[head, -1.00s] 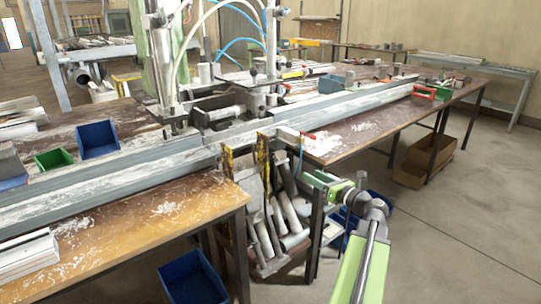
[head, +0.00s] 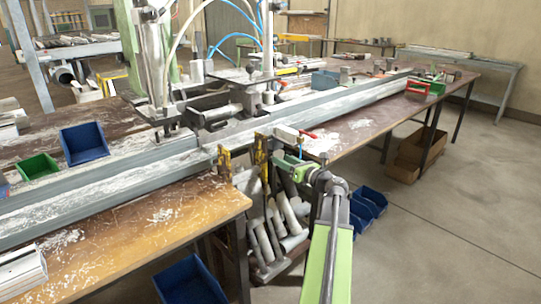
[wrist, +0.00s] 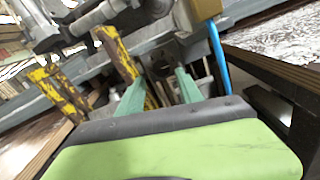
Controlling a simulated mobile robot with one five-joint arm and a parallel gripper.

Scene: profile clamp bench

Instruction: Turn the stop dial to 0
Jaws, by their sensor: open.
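My gripper (head: 284,162) is at the front edge of the bench, beside the gap in the middle and just below a grey clamp with a red handle (head: 296,134). In the wrist view my gripper (wrist: 160,76) has its two green fingers apart. A dark round part (wrist: 160,64) shows just beyond and between the fingertips; I cannot tell whether it is the stop dial, and no touch is visible. No dial marks or number can be read in either view.
Yellow upright brackets (head: 262,158) stand left of my gripper, also in the wrist view (wrist: 118,52). A blue hose (wrist: 218,58) hangs close on the right. A long grey profile rail (head: 110,182) runs along the bench.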

